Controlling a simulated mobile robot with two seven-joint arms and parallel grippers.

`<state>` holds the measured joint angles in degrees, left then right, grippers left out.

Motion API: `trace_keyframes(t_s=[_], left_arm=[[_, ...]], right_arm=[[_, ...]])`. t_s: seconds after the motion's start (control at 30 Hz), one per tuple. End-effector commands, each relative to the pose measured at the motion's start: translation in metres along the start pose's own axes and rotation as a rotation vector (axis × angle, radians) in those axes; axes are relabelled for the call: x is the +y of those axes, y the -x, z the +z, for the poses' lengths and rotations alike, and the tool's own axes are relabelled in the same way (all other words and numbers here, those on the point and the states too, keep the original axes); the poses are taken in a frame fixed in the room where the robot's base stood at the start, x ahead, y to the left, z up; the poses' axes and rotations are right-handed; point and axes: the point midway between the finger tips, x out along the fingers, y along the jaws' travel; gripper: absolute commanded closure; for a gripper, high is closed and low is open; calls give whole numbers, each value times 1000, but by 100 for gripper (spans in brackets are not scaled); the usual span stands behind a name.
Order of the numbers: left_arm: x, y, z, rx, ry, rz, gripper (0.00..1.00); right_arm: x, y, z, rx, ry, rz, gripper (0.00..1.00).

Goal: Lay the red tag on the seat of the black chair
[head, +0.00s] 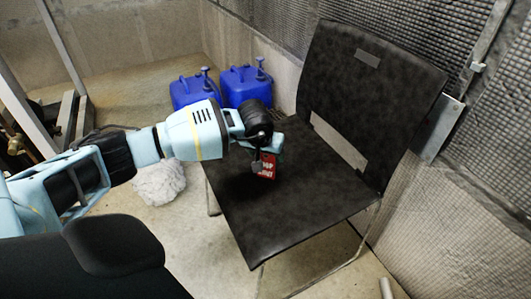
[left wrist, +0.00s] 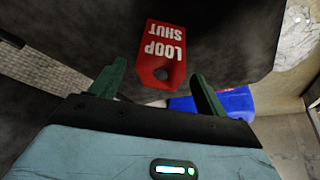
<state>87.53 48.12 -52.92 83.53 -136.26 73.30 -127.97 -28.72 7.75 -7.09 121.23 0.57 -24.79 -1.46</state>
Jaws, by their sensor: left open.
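The red tag (head: 267,168) with white lettering is at the black chair's seat (head: 290,215), just below my left gripper (head: 268,148) in the head view. In the left wrist view the tag (left wrist: 161,50) reads "LOOP SHUT" and lies against the dark seat (left wrist: 225,45). Its holed end points toward my left gripper (left wrist: 160,85), between the two green fingertips. The fingers are spread, with a gap on each side of the tag. My left gripper is open above the seat. My right gripper is in neither view.
Two blue canisters (head: 195,92) stand behind the chair's left side. The chair's backrest (head: 365,95) rises on the right, close to the padded wall (head: 430,35). A crumpled white bundle (head: 160,183) lies on the floor left of the chair. The seat's front half is clear.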

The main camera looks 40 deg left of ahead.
Motion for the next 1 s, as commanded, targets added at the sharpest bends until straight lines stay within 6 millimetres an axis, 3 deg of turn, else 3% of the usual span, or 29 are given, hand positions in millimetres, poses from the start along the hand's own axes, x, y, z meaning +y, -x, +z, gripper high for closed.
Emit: trace_keyframes(t_s=[0.17, 0.6, 0.8, 1.0], left_arm=[[0, 24, -7, 4, -1, 2, 25], [0, 109, -6, 4, -1, 2, 25], [0, 126, -5, 2, 0, 1, 25], [0, 130, -4, 0, 0, 0, 25]], right_arm=[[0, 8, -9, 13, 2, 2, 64], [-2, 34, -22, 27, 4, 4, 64], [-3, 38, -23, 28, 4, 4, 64], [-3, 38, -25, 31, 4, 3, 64]])
